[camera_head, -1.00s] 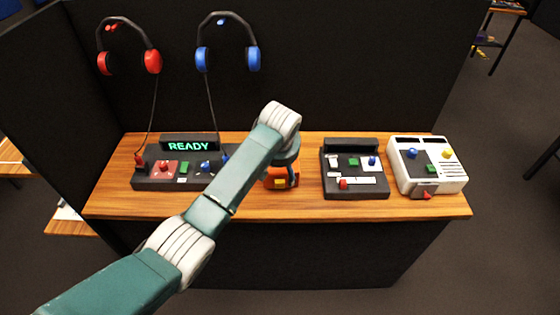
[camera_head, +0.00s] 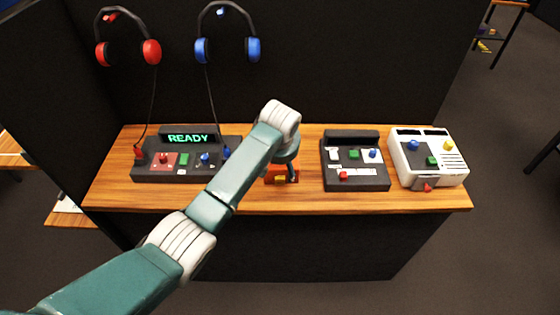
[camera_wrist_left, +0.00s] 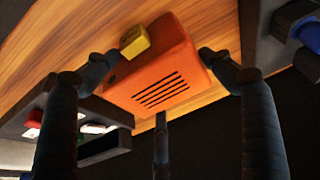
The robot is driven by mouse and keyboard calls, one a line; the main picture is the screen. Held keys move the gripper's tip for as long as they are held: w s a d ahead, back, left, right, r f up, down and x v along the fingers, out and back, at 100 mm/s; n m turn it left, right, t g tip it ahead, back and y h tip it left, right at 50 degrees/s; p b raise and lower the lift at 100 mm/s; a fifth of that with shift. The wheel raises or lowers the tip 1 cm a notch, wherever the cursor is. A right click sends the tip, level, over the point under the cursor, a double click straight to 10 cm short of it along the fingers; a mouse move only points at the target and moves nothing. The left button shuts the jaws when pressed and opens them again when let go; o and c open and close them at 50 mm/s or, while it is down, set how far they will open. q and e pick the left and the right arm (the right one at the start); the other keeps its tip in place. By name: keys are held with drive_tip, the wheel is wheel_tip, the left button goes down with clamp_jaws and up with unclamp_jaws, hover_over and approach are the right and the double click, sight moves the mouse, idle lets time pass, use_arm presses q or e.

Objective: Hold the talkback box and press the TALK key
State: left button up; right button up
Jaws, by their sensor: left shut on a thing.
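The talkback box (camera_wrist_left: 165,85) is orange with a slotted grille and one yellow key (camera_wrist_left: 134,41), which I take as the TALK key. In the left wrist view my left gripper (camera_wrist_left: 157,58) has fingers on two opposite sides of the box, and it is shut on it. A third finger stands by the grille side. The yellow key is uncovered, beside one fingertip. My right gripper is out of view.
A black console (camera_head: 150,171) with a READY display stands left on the wooden desk (camera_head: 240,205). A dark panel (camera_head: 357,184) and a white panel (camera_head: 455,180) stand right. Red (camera_head: 151,51) and blue (camera_head: 254,48) headsets hang behind. Bare desk lies in front of the box.

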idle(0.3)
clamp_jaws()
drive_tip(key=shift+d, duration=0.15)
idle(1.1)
